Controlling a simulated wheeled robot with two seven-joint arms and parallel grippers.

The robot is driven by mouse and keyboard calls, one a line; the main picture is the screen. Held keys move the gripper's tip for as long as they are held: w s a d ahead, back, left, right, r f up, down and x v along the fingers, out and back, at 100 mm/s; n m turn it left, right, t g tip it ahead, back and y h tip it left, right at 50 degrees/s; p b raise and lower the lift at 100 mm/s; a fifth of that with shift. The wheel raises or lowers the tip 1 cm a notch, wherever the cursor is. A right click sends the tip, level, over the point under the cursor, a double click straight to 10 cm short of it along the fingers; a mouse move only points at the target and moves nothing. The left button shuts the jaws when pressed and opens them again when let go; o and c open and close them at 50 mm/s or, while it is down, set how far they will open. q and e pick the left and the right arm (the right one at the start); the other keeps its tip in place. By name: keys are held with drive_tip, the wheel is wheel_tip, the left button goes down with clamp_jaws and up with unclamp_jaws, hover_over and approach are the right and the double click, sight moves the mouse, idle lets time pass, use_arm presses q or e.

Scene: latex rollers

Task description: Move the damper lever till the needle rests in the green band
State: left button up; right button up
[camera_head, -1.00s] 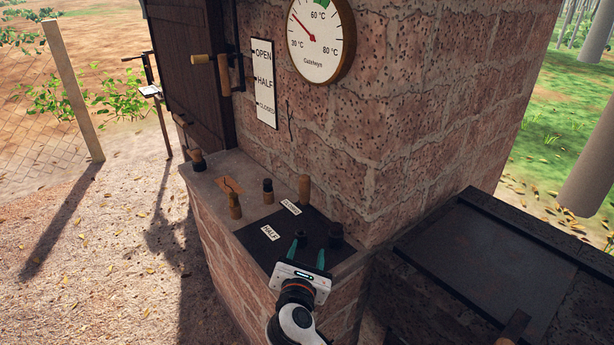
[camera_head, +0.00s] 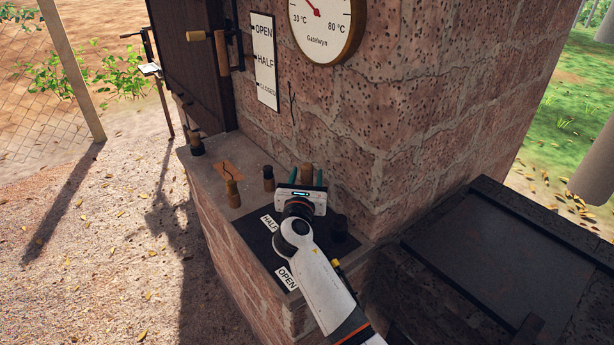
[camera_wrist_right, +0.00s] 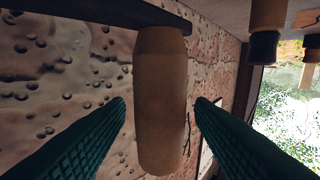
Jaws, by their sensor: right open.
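The damper lever's upright wooden handle (camera_head: 306,172) stands at the back of the black plate (camera_head: 262,240) on the brick ledge. My right gripper (camera_head: 305,178) is open around it. In the right wrist view the handle (camera_wrist_right: 160,100) hangs from a dark bar between the two green fingers, with gaps on both sides. The round gauge (camera_head: 325,40) is on the brick wall, cut off at the top. Its red needle (camera_head: 312,8) points up and left, above the 30 °C mark. The green band is out of frame. My left gripper is not in view.
HALF (camera_head: 269,223) and OPEN (camera_head: 287,279) labels lie on the plate. A black knob (camera_head: 339,228) stands right of my gripper. Several wooden-handled pegs stand left. A wall sign (camera_head: 264,62) reads OPEN, HALF, CLOSED. A dark lidded box (camera_head: 490,270) is at right.

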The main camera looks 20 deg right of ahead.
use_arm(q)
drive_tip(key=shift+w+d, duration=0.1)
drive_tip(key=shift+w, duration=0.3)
use_arm(e)
drive_tip(key=shift+w+d, duration=0.2)
drive_tip(key=shift+w, duration=0.2)
drive_tip(key=shift+c, duration=0.3)
clamp_jaws()
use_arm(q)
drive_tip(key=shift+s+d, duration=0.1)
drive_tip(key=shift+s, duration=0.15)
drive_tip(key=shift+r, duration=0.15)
use_arm(e)
drive_tip(key=shift+s+a+r+p, duration=0.1)
drive_tip(key=shift+a+p, duration=0.05)
drive_tip(key=shift+p, duration=0.3)
use_arm(q)
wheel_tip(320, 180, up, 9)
drive_tip(key=p, duration=0.8)
use_arm(e)
drive_tip(key=s+a+n+t+y, duration=0.1)
drive_tip(key=s+a+n+y, duration=0.3)
drive_tip(key=y, duration=0.5)
drive_tip(key=shift+a+n+y, duration=0.4)
drive_tip(key=shift+a+n, duration=0.3)
drive_tip(key=shift+n, duration=0.5)
